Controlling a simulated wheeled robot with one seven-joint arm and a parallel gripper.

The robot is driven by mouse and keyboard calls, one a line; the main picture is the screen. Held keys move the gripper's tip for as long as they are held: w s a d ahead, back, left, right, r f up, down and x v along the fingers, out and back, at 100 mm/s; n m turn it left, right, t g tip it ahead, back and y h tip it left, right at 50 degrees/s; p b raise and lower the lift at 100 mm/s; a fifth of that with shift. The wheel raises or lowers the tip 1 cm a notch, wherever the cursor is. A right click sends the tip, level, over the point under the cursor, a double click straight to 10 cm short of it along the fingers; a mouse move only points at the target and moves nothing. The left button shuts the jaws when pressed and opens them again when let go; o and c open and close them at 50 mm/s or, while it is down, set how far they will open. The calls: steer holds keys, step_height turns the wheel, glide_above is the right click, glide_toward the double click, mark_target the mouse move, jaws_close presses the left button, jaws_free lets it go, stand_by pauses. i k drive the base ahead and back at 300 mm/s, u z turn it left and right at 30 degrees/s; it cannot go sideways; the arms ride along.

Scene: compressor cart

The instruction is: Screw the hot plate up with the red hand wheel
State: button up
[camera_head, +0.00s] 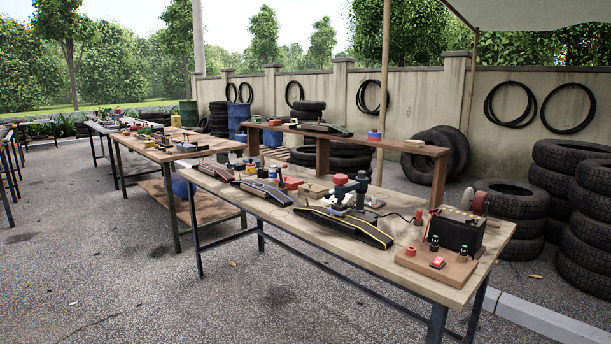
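A dark blue-green clamp frame (360,188) stands on the near wooden table (300,222), right of its middle. A red round piece (340,179), which looks like the hand wheel, sits at its top. The hot plate is too small to tell apart with certainty; a small grey-blue block (338,210) lies low beneath the red piece. I cannot tell whether there is a gap between plate and work. A long dark curved piece with yellow edges (345,228) lies in front of the clamp. My gripper is not in view.
A black battery-like box (455,230) and a wooden board (435,262) with small red items stand at the table's right end. Dark curved pieces and small tools crowd its left half. Tire stacks (590,220) stand at right. The paved ground in front (200,290) is clear.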

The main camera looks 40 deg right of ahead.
mark_target(339, 178)
steer(key=u, duration=0.3)
steer(key=i, duration=0.9)
steer(key=z, duration=0.55)
